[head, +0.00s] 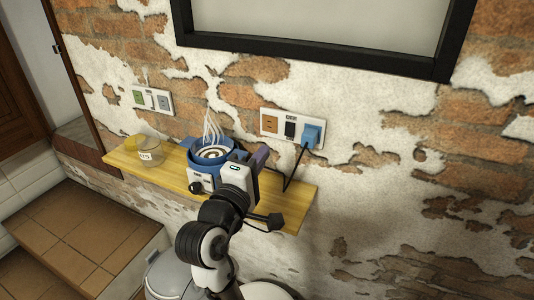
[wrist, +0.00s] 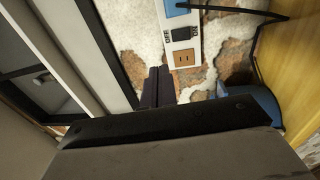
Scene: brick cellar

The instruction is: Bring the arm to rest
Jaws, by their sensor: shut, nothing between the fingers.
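My arm reaches up from the bottom of the head view to the wooden shelf. My gripper (head: 261,156) is at the shelf's height, just right of a steaming blue bowl-shaped vessel (head: 190,153). Its dark fingers are together with nothing visible between them. In the wrist view the shut fingers (wrist: 158,86) point towards the brick wall, near a socket panel. My wrist hides part of the vessel and of the shelf; whether it touches either I cannot tell.
The wooden shelf (head: 301,205) holds a labelled glass jar (head: 150,151) and a white appliance (head: 201,180) under the vessel. A black cable (head: 296,166) hangs from a blue plug (head: 312,134) in the right socket panel (head: 269,123). Another socket panel (head: 151,99) is left. Tiled steps (head: 85,235) stand lower left.

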